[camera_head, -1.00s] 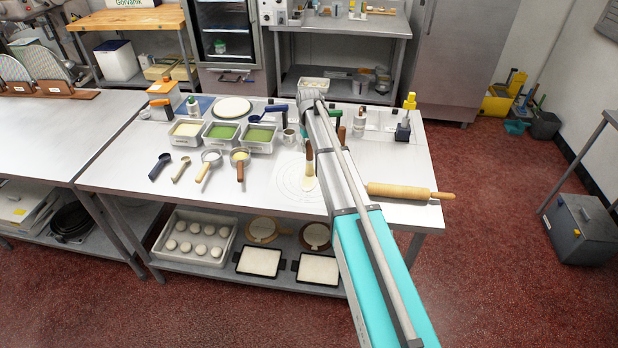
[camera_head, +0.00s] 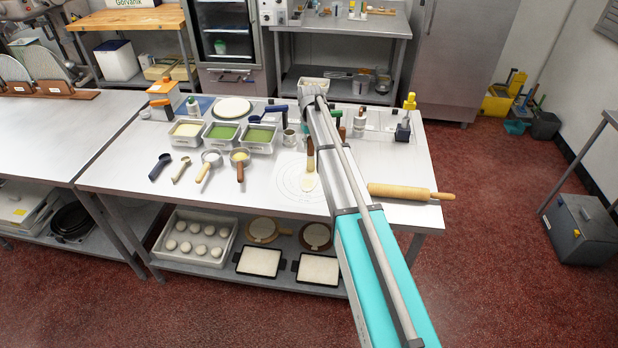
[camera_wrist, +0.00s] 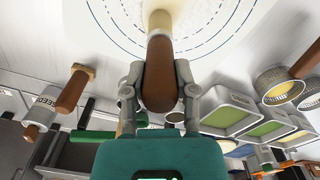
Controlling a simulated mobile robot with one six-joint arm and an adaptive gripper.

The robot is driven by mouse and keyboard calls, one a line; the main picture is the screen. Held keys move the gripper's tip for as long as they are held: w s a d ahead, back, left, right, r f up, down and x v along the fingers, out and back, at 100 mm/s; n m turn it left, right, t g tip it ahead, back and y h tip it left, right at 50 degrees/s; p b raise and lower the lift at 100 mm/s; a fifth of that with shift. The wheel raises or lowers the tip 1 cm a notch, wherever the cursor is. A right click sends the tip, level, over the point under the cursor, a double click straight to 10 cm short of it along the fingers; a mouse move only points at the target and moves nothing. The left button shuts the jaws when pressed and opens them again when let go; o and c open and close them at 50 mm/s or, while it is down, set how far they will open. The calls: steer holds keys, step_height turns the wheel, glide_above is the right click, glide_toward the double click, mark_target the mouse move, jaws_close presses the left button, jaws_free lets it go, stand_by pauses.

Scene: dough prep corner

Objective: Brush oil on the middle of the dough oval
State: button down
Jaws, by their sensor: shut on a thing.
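My gripper (camera_wrist: 160,76) is shut on the brown handle (camera_wrist: 159,85) of a brush, which also shows in the head view (camera_head: 310,161). A cream part (camera_wrist: 159,22) shows beyond the handle's far end, over the white mat with printed circles (camera_wrist: 215,28). In the head view a pale cream oval patch (camera_head: 310,182) lies just below the handle on the mat (camera_head: 288,185). I cannot tell clearly how much of this cream is bristles and how much is the dough oval, or whether they touch. My arm hides part of the mat's right side.
A rolling pin (camera_head: 400,191) lies right of the mat. Several scoops, such as the brown-handled one (camera_head: 240,171), lie left of it. The table front left of the mat is clear.

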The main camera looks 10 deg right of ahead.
steer(key=shift+r, duration=0.1)
steer(key=shift+r+p, duration=0.5)
steer(key=shift+p, duration=0.05)
step_height(320, 180, up, 7)
steer(key=p, duration=0.7)
steer(key=shift+f, duration=0.1)
stand_by(0.6)
